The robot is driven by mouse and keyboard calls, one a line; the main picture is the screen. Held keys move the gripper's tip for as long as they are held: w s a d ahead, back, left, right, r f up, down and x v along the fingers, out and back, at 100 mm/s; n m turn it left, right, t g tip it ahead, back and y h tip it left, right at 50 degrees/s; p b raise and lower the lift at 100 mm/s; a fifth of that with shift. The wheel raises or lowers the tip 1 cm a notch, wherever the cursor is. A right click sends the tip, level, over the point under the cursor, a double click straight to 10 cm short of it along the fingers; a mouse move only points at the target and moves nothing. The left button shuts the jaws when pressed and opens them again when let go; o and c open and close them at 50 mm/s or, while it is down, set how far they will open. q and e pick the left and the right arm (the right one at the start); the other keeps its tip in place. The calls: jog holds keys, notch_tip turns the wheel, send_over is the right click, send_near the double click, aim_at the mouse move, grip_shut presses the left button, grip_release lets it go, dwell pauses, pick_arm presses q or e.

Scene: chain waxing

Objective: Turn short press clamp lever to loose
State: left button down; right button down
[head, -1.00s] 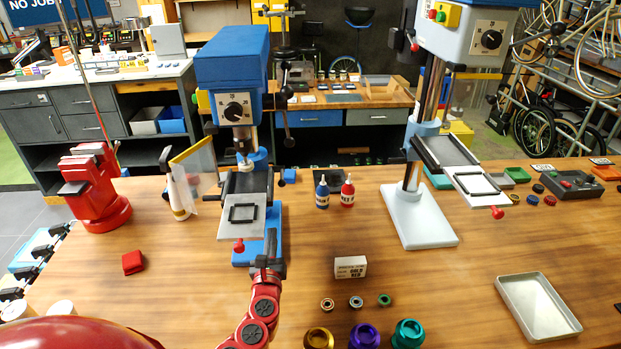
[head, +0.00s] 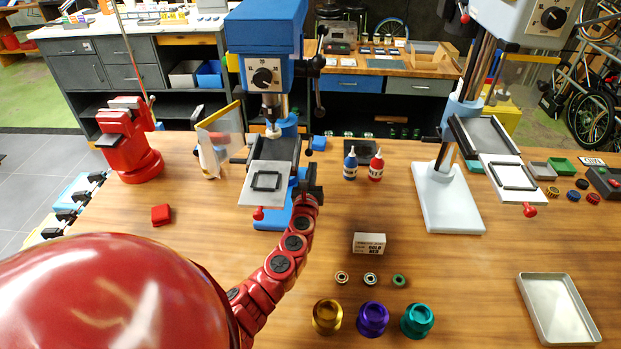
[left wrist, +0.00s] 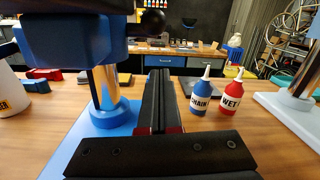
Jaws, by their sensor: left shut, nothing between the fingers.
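The short press is the blue one (head: 265,38), with a white dial, at the left of the bench in the head view. Its small tilted work table (head: 250,196) has a dark frame on it. A red-knobbed lever (head: 258,213) hangs at that table's front edge. My left gripper (head: 313,180) is just right of the work table, shut and empty; contact cannot be told. In the left wrist view, my shut fingers (left wrist: 160,100) point forward, right of the blue column foot (left wrist: 108,112). The red knob is not visible there. My right gripper is out of view.
A taller press (head: 448,195) with its own red-knobbed lever (head: 530,210) stands to the right. Blue (head: 350,165) and red bottles (head: 376,165) stand behind my gripper. A small box (head: 369,243), rings and coloured cups lie in front. A red vise (head: 128,145) stands left.

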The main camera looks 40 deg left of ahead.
pick_arm(q)
jog(key=r+p, duration=0.1)
jog(key=s+r+p, duration=0.1)
jog(key=r+p, duration=0.1)
jog(key=shift+s+d+r, duration=0.1)
jog(key=shift+s+r, duration=0.2)
jog(key=shift+w, duration=0.1)
jog(key=shift+r+p, duration=0.65)
jog(key=shift+r, duration=0.05)
jog(key=shift+f, duration=0.1)
